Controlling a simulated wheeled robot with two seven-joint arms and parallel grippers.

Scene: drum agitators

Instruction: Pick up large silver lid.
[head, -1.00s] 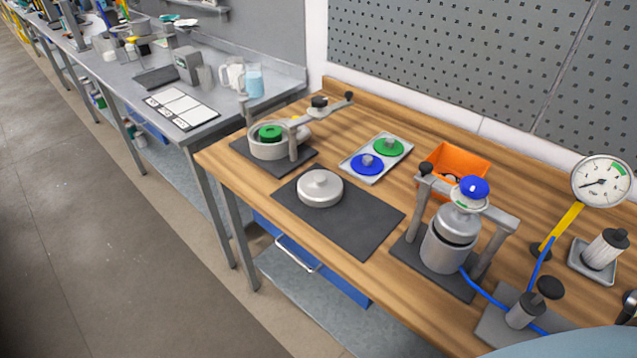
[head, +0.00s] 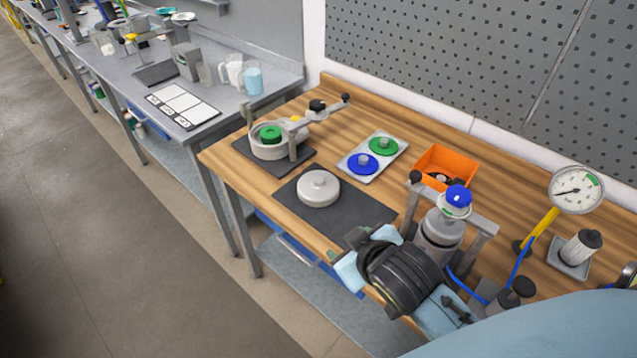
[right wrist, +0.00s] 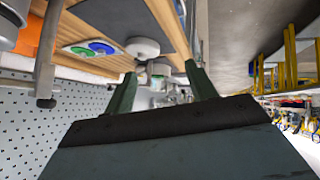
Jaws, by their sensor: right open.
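The large silver lid (head: 318,187), a round pale metal disc with a small knob on top, lies on a dark mat (head: 372,218) near the table's front edge. It also shows at the top of the right wrist view (right wrist: 142,47). My right gripper (head: 345,250) is in front of the lid and to its right, at the table's front edge, and apart from it. In the right wrist view its two dark green fingers (right wrist: 161,69) stand spread with nothing held between them. My left gripper is not in view.
A silver vessel with a blue top (head: 440,230) stands in a frame right beside my right arm. A tray with blue and green lids (head: 345,167), an orange bin (head: 452,160), a clamp device (head: 267,150) and a pressure gauge (head: 577,190) surround the mat.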

